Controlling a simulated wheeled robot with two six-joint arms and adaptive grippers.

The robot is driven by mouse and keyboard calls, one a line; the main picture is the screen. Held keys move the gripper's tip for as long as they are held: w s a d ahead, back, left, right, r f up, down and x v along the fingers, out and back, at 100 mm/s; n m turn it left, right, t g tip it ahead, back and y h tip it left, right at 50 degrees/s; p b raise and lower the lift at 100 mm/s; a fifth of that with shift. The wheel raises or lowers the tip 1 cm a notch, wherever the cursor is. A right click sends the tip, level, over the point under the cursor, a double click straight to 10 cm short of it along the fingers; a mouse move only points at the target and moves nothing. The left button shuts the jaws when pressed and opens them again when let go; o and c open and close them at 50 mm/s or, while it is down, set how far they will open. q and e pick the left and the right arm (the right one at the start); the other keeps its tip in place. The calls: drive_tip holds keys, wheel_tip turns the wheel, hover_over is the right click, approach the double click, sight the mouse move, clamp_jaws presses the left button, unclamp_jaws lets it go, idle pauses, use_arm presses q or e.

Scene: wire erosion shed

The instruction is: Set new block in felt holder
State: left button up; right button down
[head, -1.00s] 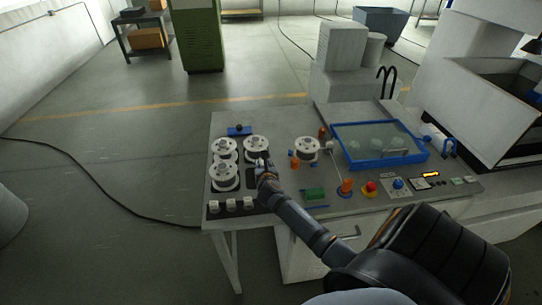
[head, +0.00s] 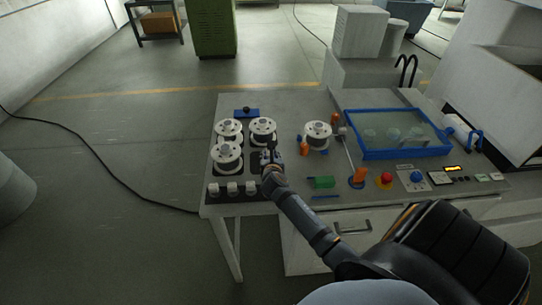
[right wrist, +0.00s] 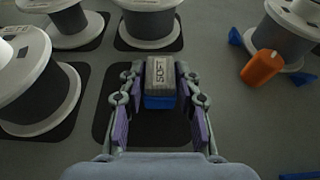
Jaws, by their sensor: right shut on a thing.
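My right gripper (head: 269,157) is over the left part of the table. In the right wrist view, its fingers (right wrist: 160,78) are shut on a block (right wrist: 161,74) with a grey, lettered top. A blue part (right wrist: 161,102) shows at the block's near end; I cannot tell whether it belongs to the block. The block is over an empty dark square pad (right wrist: 110,128); I cannot tell how high. Several small white blocks (head: 232,188) stand in a row at the table's front left. I cannot tell for sure which thing is the felt holder. My left gripper is not in view.
White spools (head: 227,158) stand close beyond and left of my gripper. Another spool (head: 318,133) and an orange piece (head: 304,149) are to its right. A blue piece with a dark knob (head: 246,112) is at the back left. A blue-rimmed tray (head: 400,154) is further right.

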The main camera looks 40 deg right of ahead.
drive_tip(key=c, duration=1.4)
unclamp_jaws()
drive_tip(key=shift+f, duration=0.1)
drive_tip(key=o, duration=0.5)
drive_tip(key=shift+w+d+f, duration=0.1)
drive_tip(key=shift+d, duration=0.05)
drive_tip(key=shift+c, duration=0.2)
drive_tip(key=shift+r, duration=0.35)
drive_tip(key=v, duration=1.1)
drive_tip(key=shift+s+a+b, duration=0.2)
drive_tip(key=shift+b, duration=0.1)
drive_tip(key=shift+s+r, duration=0.1)
drive_tip(key=shift+s, duration=0.1)
